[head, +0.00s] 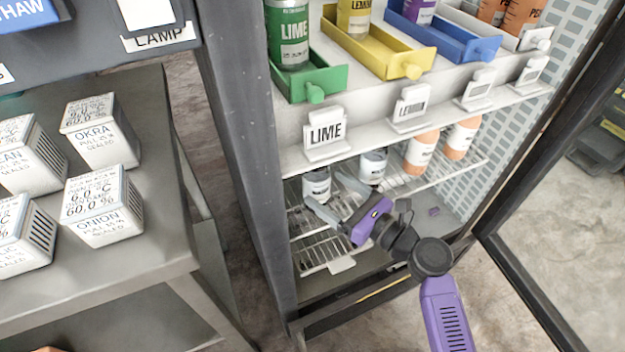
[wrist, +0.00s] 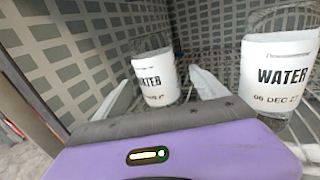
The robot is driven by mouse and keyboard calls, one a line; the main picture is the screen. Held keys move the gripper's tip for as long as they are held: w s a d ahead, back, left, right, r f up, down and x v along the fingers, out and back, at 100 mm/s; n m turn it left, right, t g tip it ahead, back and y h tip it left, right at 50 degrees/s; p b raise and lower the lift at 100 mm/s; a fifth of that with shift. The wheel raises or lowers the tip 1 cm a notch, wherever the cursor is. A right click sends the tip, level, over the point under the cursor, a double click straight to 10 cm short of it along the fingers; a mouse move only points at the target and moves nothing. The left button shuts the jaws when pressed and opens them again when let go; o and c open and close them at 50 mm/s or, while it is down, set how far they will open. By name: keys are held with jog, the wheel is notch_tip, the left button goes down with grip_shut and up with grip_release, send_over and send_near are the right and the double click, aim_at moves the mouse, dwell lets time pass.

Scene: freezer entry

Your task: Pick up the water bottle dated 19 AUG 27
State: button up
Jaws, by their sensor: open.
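Two clear bottles with white labels stand upright on the wire shelf. The left water bottle (wrist: 155,78) shows "WATER" and a slanted, blurred date that seems to end in "27"; its day and month are not clearly readable. It also shows in the head view (head: 316,184). The right water bottle (wrist: 278,75) reads "WATER 06 DEC 27" and is in the head view too (head: 373,166). My gripper (head: 333,196) is open and empty in front of the left bottle. In the wrist view my fingers (wrist: 162,92) lie on either side of it, the right one between the bottles.
Two orange bottles (head: 421,148) stand farther right on the wire shelf (head: 395,187). Above is a shelf with a LIME tag (head: 325,132) and coloured trays (head: 380,50). The open door (head: 540,255) is at right, and a steel table with white boxes (head: 100,210) at left.

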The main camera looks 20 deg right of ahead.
aim_at(307, 175)
jog(key=x, duration=0.7)
jog(key=shift+a+r+b, duration=0.2)
jog(key=shift+a+b, duration=0.05)
jog(key=shift+b, duration=0.15)
grip_shut()
